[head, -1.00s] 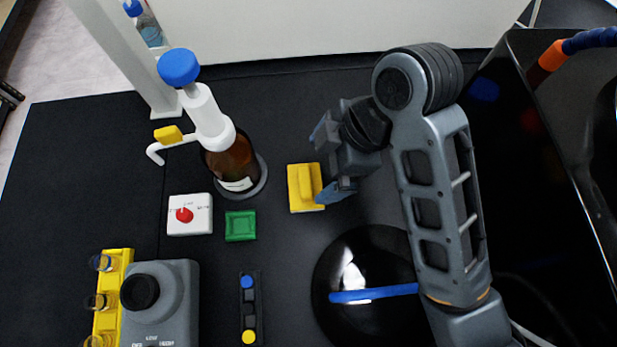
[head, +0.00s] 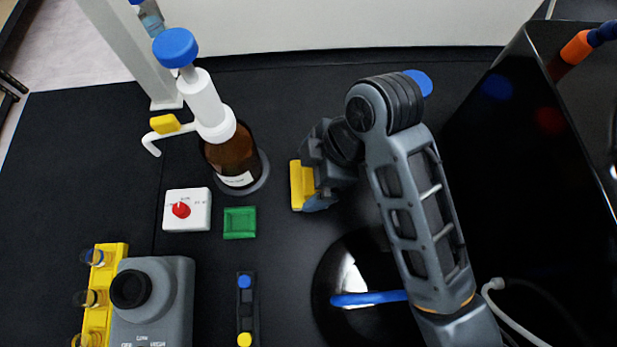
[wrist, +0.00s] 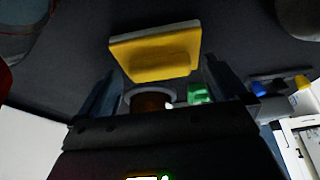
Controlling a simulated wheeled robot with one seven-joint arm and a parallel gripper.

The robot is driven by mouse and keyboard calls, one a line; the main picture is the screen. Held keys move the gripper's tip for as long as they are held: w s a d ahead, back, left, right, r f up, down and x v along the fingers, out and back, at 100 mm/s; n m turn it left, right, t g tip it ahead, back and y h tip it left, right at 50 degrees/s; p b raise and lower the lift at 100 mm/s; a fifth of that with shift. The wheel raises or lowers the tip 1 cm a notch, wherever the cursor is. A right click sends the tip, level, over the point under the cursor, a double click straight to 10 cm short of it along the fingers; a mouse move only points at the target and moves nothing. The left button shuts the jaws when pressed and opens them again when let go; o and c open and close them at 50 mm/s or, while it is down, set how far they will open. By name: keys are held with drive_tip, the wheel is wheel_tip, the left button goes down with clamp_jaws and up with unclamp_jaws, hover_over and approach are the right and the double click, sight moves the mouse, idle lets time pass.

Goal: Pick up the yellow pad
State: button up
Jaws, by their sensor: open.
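The yellow pad (head: 301,186) lies on the black bench, right of the brown bottle. Its right part is hidden behind my gripper in the head view. My gripper (head: 314,182) is low over the bench at the pad's right side, pointing left. In the wrist view the pad (wrist: 155,55) shows a raised yellow block on a flat base, in front of and between the open fingers (wrist: 160,88). The jaws are open with nothing held. Contact between fingers and pad cannot be told.
A brown bottle with a white dispenser (head: 232,160) stands left of the pad. A green square dish (head: 240,223) and a white box with a red knob (head: 187,210) lie front left. A black round object with a blue bar (head: 368,298) is in front. A black glossy box (head: 530,150) stands right.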

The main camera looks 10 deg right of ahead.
drive_tip(key=shift+c, duration=0.2)
drive_tip(key=c, duration=1.1)
drive_tip(key=shift+o, duration=0.2)
drive_tip(key=shift+r, duration=0.1)
wheel_tip(320, 180, up, 10)
drive_tip(key=p, duration=0.4)
drive_tip(key=o, duration=0.4)
drive_tip(key=shift+c, duration=1.3)
drive_tip(key=shift+s, duration=0.1)
